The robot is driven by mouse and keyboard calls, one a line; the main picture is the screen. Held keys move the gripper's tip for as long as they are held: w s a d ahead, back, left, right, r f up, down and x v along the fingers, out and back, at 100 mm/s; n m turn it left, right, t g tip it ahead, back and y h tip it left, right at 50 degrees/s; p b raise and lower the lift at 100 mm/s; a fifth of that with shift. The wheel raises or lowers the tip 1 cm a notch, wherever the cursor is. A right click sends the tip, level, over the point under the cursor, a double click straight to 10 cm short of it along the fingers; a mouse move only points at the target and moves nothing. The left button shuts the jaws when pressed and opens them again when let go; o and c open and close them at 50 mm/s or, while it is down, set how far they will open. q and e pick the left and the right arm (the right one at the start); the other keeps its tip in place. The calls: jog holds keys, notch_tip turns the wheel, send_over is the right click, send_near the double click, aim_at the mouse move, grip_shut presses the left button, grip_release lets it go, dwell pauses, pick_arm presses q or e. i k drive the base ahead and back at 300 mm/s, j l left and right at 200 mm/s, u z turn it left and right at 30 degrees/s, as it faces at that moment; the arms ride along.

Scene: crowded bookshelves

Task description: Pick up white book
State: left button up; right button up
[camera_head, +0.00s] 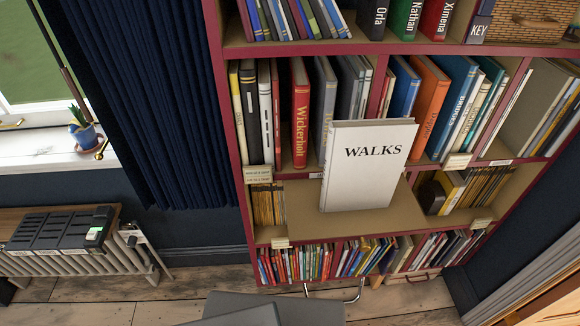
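A large white book (366,176) with the black word "WALKS" on its cover is in the middle of the bookshelf. It stands upright, slightly tilted, with its cover facing me. Its lower edge is at the bare shelf board (300,212) of the middle compartment, and its upper part covers books on the shelf above. Neither gripper shows in the head view, and nothing is seen touching the book.
The red-edged bookshelf (232,128) is packed with upright books, including a red "Wickerholt" book (300,120). Small books (268,206) stand left of the white book. A dark curtain (150,100), window sill and radiator (75,262) are left. A grey surface (265,303) is at the bottom.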

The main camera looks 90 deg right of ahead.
aim_at(365, 160)
jog(key=z, duration=0.45)
jog(key=i+j+z, duration=0.1)
jog(key=z, duration=0.35)
jog(key=j+z, duration=0.1)
jog(key=z, duration=0.35)
jog(key=j+z, duration=0.1)
jog(key=z, duration=0.35)
jog(key=j+z, duration=0.1)
jog(key=z, duration=0.35)
jog(key=j+z, duration=0.1)
jog(key=z, duration=0.35)
jog(key=i, duration=0.05)
